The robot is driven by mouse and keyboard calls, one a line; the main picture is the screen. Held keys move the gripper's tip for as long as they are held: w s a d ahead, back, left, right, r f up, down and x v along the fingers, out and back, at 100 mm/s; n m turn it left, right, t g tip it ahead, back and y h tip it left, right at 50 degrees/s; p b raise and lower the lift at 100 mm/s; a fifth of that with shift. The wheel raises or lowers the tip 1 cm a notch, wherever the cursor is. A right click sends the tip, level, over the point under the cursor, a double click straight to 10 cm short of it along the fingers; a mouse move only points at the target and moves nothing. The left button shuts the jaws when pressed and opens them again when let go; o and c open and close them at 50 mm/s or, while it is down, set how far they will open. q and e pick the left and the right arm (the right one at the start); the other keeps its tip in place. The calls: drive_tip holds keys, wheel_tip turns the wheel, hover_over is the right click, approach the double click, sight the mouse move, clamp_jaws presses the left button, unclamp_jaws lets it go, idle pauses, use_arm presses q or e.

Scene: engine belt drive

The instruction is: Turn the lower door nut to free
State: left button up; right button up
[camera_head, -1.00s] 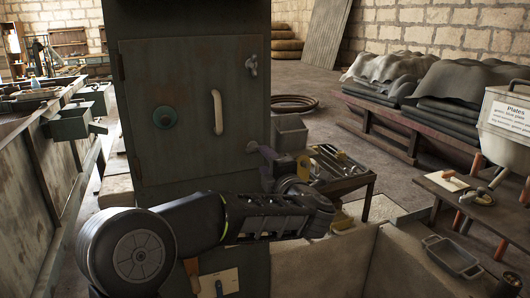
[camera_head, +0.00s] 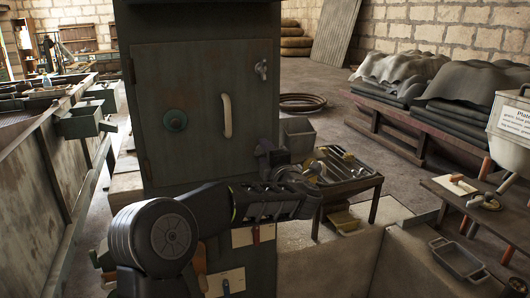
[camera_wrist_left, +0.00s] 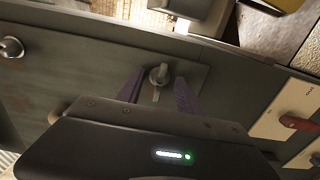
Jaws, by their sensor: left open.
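The upper door nut (camera_head: 261,69) sits at the door's right edge. The lower door nut shows in the left wrist view as a small metal wing nut (camera_wrist_left: 158,75) on the door's edge. My left gripper (camera_head: 264,153) is at the door's lower right and hides most of that nut in the head view. In the wrist view its purple fingers (camera_wrist_left: 158,88) are open, one on each side of the nut; contact cannot be told. My right gripper is out of view.
A metal bin (camera_head: 298,136) and a small table of tools (camera_head: 345,186) stand right of the cabinet. A low wall (camera_head: 335,262) lies in front. A bench with a tray (camera_head: 457,262) is at the right. A long metal trough (camera_head: 45,165) stands at the left.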

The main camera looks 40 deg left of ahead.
use_arm(q)
drive_tip(key=shift+c, duration=0.5)
clamp_jaws()
